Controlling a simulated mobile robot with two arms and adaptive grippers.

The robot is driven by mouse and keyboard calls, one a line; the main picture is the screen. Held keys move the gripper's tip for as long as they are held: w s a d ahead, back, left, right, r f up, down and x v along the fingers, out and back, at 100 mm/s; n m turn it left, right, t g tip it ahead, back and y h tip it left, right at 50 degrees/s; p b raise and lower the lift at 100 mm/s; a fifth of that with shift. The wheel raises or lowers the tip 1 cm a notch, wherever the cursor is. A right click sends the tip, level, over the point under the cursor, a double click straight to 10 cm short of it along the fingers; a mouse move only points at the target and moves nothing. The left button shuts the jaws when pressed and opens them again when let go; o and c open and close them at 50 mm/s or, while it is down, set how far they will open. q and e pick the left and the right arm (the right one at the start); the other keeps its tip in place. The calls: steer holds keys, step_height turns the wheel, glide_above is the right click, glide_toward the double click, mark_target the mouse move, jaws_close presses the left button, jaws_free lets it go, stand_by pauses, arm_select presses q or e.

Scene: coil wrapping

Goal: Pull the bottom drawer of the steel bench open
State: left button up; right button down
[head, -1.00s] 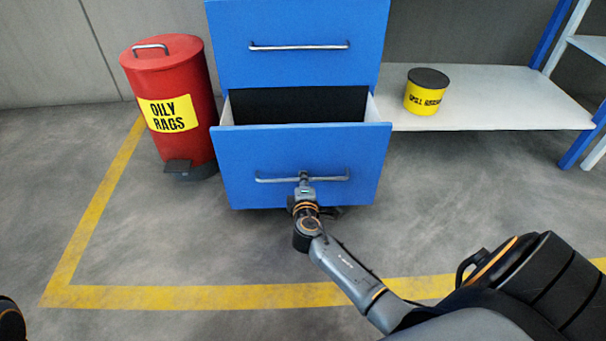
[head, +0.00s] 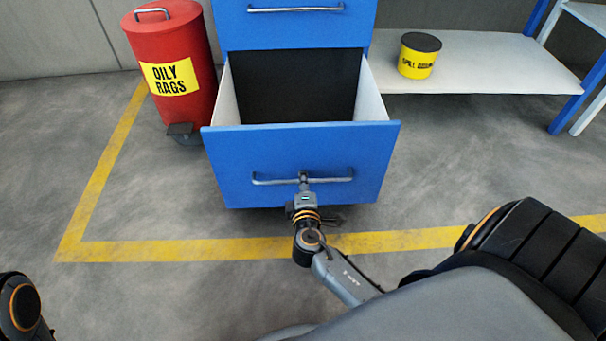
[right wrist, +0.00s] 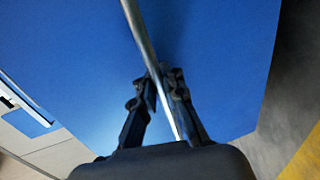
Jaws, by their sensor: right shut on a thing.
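The blue bottom drawer (head: 300,150) of the steel bench stands well out from the cabinet, and its dark, empty-looking interior shows. Its bar handle (head: 265,182) runs across the front. My right gripper (head: 304,182) is shut on the middle of that handle. In the right wrist view the fingers (right wrist: 158,85) close around the metal handle (right wrist: 140,35) against the blue front. The fingertips are small and partly hidden in the head view. My left gripper is not in view; only a part of my left arm shows at the lower left.
A closed blue drawer (head: 290,22) sits above. A red oily rags bin (head: 172,65) stands just left of the cabinet. A yellow tub (head: 418,58) stands on a white shelf (head: 490,68) to the right. The floor before the drawer is clear, with a yellow line (head: 150,250).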

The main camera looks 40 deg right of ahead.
steer(key=c, duration=1.7)
jaws_free()
steer(key=shift+c, duration=0.2)
steer(key=shift+s, duration=0.1)
steer(key=v, duration=1.2)
